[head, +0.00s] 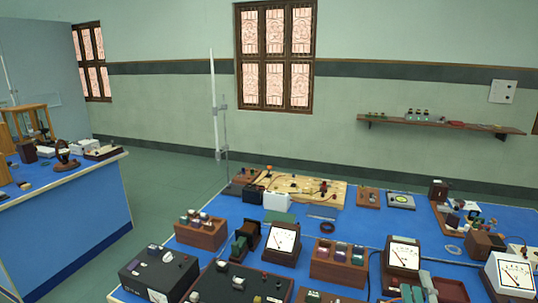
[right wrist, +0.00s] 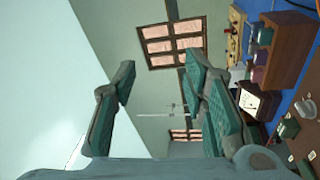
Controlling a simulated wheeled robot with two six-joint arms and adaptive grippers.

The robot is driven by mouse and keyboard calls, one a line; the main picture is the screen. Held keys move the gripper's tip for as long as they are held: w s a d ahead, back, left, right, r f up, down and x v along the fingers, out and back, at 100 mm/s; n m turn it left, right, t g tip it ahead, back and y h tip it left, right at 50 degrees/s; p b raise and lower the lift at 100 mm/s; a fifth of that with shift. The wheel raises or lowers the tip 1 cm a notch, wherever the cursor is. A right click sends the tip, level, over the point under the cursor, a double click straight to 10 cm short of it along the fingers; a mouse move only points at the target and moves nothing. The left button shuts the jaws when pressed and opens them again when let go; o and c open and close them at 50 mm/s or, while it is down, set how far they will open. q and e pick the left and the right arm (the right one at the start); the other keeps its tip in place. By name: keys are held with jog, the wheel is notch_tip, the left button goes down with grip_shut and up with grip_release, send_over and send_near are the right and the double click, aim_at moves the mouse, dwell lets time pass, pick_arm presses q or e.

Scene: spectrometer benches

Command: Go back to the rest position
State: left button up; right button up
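My right gripper (right wrist: 160,73) shows in the right wrist view, with its two teal-green padded fingers spread wide apart. The gap between them is empty, with only the far wall and window behind it. The fingers touch nothing that I can see. I cannot make out the right gripper clearly in the head view. My left gripper is in neither view.
A blue bench (head: 360,232) crowded with instruments fills the lower right, including a dial meter (head: 284,239) and a wooden plug box (head: 340,261). A second bench (head: 70,222) stands left. Green floor (head: 165,190) lies clear between them. A shelf (head: 440,124) hangs on the wall.

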jog(key=s+f+m+g, duration=1)
jog(key=s+f, duration=0.3)
jog(key=f, duration=0.4)
jog(key=s+a+f+m+g+y, duration=0.1)
jog(key=s+a+f+g+y, duration=0.15)
jog(key=s, duration=0.45)
jog(key=s+a+f+m+g+y, duration=0.1)
jog(key=s+a+f+g, duration=0.25)
jog(key=s, duration=0.35)
notch_tip(320, 180, down, 21)
jog(key=s+d+g, duration=0.1)
jog(key=s, duration=0.1)
jog(key=s+f+g, duration=0.1)
jog(key=s+f, duration=1)
jog(key=s, duration=0.2)
jog(key=shift+s+d+f+m, duration=0.15)
jog(key=shift+s+d+m, duration=0.1)
jog(key=shift+d+m, duration=0.05)
